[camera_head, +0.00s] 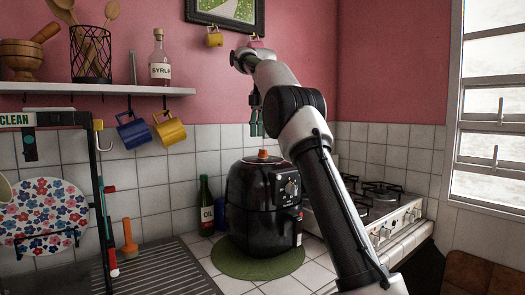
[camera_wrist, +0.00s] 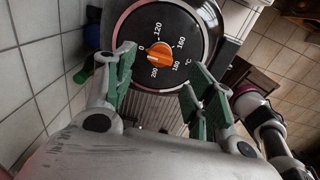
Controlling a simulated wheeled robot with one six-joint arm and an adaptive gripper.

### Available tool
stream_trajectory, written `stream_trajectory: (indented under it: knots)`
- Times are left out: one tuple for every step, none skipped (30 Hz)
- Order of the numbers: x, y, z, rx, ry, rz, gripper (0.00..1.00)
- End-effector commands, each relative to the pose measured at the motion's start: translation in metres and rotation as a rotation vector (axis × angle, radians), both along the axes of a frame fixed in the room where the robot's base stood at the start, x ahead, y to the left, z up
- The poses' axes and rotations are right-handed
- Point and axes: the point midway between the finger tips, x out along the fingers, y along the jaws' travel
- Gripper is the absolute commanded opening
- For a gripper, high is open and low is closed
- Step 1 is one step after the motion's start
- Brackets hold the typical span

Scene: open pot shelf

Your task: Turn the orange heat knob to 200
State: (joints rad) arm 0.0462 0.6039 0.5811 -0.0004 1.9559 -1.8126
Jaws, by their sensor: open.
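The orange heat knob (camera_wrist: 158,54) sits in the middle of a black dial (camera_wrist: 128,62) marked 0, 120, 160, 180 and 200 °C. A small pale mark shows on the knob, but I cannot tell for sure which number it points to. In the head view the knob (camera_head: 263,153) is on top of the black air fryer (camera_head: 250,195). My gripper (camera_head: 257,131) hangs above the knob, pointing down, apart from it. In the wrist view its green fingers (camera_wrist: 157,72) are spread, with the knob beyond the gap between them. Nothing is held.
The air fryer stands on a round green mat (camera_head: 235,265). A green oil bottle (camera_head: 206,205) is close to its left, and a gas stove (camera_head: 382,195) is at the right. A wall shelf (camera_head: 100,89) with yellow and blue mugs hanging below is at the left.

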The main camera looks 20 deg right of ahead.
Motion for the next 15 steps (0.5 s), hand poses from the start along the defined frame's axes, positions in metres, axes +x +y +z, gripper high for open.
stream_trajectory:
  knots:
    - [-0.001,0.000,-0.005,0.000,0.003,-0.001,0.55]
    - [-0.001,0.000,-0.009,0.000,0.004,-0.001,0.55]
    - [-0.002,0.000,-0.014,0.000,0.004,-0.001,0.55]
    - [-0.002,0.000,-0.018,0.001,0.004,-0.001,0.55]
    - [-0.001,0.000,-0.023,0.001,0.005,-0.001,0.55]
    - [-0.001,0.000,-0.029,0.000,0.004,-0.001,0.55]
    - [-0.001,0.000,-0.033,0.000,0.004,-0.001,0.55]
    - [-0.001,0.000,-0.038,0.001,0.005,-0.001,0.55]
    - [-0.002,0.000,-0.043,0.000,0.003,-0.002,0.55]
    - [-0.001,0.000,-0.047,0.000,0.003,-0.002,0.55]
    - [-0.001,0.000,-0.051,0.001,0.002,-0.002,0.55]
    - [-0.001,0.000,-0.056,0.000,0.003,-0.002,0.55]
    - [-0.001,0.000,-0.058,0.001,0.002,-0.002,0.55]
    - [-0.001,0.000,-0.061,0.001,0.001,-0.002,0.55]
    - [-0.001,0.000,-0.063,0.001,0.002,-0.002,0.55]
